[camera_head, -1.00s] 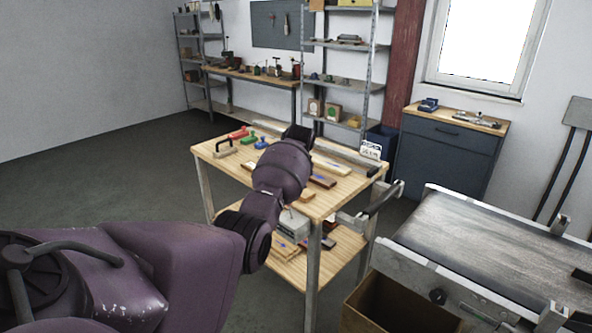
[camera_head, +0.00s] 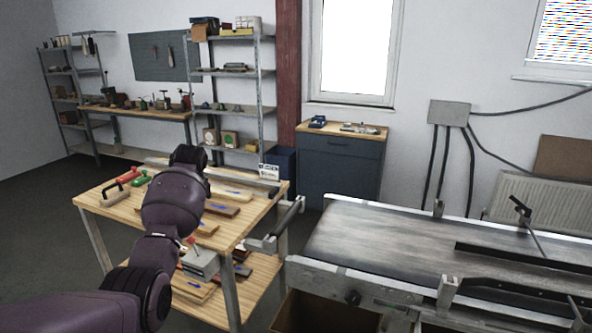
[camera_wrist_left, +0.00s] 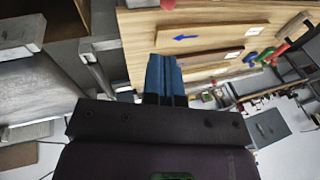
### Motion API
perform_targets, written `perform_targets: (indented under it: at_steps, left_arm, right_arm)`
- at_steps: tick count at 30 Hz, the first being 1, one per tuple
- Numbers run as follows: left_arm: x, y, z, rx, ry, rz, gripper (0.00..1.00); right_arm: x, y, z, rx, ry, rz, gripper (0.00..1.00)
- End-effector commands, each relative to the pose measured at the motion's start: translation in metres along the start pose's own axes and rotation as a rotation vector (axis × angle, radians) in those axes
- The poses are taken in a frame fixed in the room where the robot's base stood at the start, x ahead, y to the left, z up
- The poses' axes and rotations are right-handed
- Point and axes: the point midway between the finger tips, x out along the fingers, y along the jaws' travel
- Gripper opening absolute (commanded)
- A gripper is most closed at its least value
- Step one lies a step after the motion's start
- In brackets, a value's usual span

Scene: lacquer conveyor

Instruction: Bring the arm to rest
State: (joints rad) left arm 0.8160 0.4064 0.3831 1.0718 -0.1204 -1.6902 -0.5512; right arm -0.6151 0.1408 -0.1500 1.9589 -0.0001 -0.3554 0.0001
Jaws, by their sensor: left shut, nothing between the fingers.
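My left arm (camera_head: 172,208) reaches in from the lower left of the head view, over the wooden work table (camera_head: 100,203). Its far end is in front of the table, and the fingers cannot be made out there. In the left wrist view my left gripper (camera_wrist_left: 165,62) shows two blue fingers pressed together with nothing between them. A wooden piece with a blue arrow (camera_wrist_left: 203,38) lies beyond the fingertips in that view; they look apart from it. My right gripper is in neither view.
The conveyor (camera_head: 375,240) stands at the right, with an open cardboard box (camera_head: 318,315) below its near edge. A red-handled tool (camera_head: 127,175) and a green one (camera_head: 140,180) lie on the table. A dark cabinet (camera_head: 338,170) and shelves (camera_head: 228,118) line the wall.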

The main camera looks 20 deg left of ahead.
Motion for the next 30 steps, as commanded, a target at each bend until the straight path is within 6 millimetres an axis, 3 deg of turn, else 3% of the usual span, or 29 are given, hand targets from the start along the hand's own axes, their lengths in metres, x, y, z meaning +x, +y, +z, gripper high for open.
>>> perform_targets:
  at_steps: [4,8,12,17,23,30]
  left_arm:
    - [0.000,-0.002,-0.004,-0.033,0.021,-0.013,0.00]
    - [-0.007,-0.013,-0.022,-0.101,0.143,-0.071,0.00]
    - [-0.045,-0.026,-0.058,-0.171,0.380,-0.173,0.00]
    - [-0.079,-0.018,-0.084,-0.205,0.628,-0.256,0.00]
    - [-0.079,0.026,-0.082,-0.202,0.893,-0.298,0.00]
    - [-0.048,0.104,-0.039,-0.171,1.106,-0.245,0.00]
  right_arm:
    - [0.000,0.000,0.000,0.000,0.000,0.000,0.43]
    - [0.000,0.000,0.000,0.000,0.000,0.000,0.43]
    - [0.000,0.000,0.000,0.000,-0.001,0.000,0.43]
    - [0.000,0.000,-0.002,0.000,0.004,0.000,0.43]
    - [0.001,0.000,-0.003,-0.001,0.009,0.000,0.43]
    - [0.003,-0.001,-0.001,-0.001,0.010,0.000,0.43]
